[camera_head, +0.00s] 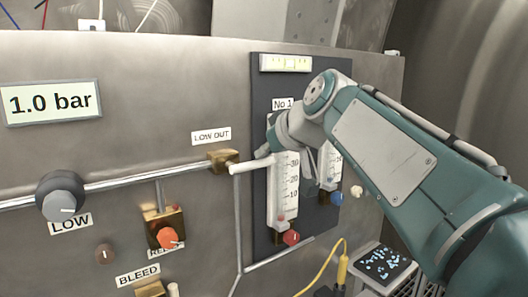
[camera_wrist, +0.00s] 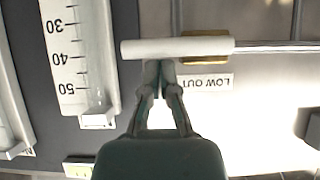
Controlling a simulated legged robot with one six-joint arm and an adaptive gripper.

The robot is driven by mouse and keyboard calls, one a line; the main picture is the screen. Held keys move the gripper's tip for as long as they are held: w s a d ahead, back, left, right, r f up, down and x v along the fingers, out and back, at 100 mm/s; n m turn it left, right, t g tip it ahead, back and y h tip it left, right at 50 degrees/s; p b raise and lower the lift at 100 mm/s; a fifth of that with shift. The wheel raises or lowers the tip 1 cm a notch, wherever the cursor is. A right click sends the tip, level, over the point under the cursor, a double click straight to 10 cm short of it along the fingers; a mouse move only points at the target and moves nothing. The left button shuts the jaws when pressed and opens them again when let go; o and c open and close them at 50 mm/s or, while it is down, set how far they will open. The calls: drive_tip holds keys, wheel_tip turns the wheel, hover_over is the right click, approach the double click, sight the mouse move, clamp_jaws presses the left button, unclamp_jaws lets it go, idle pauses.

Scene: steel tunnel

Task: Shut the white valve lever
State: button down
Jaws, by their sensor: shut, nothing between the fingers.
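The white valve lever (camera_head: 250,165) sticks out to the right from the brass valve (camera_head: 222,160) under the LOW OUT label (camera_head: 211,136). It lies roughly in line with the steel pipe. In the wrist view, which is upside down, the white lever (camera_wrist: 178,47) lies level across the picture, in front of the brass valve (camera_wrist: 205,60). My gripper (camera_wrist: 158,66) is shut and empty, its fingertips right at the lever's edge on the label side; I cannot tell whether they touch. In the head view my gripper is mostly hidden behind my wrist.
Flow gauges (camera_head: 286,190) with red and blue knobs stand on the dark panel close beside my gripper. A LOW knob (camera_head: 60,195) and an orange-red knob (camera_head: 167,238) are farther left. A yellow cable (camera_head: 342,265) hangs at lower right.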

drive_tip(key=shift+d+f+m+y, duration=0.1)
drive_tip(key=shift+f+m+y, duration=0.2)
drive_tip(key=shift+w+d+f+m+g+y, duration=0.1)
drive_tip(key=shift+d+f+m+g+y, duration=0.05)
drive_tip(key=shift+f+m+g+y, duration=0.3)
drive_tip(key=shift+w+d+f+m+g+y, duration=0.1)
drive_tip(key=shift+f+m+g+y, duration=0.2)
drive_tip(key=shift+m+y, duration=0.2)
wheel_tip(320, 180, down, 6)
drive_tip(key=s+a+m+g+y, duration=0.1)
drive_tip(key=a+m+y, duration=0.1)
drive_tip(key=m+y, duration=0.5)
drive_tip(key=shift+s+a+m, duration=0.35)
drive_tip(key=shift+s+m, duration=0.05)
drive_tip(key=shift+m, duration=0.05)
drive_tip(key=shift+a+f+y, duration=0.1)
drive_tip(key=shift+y, duration=0.15)
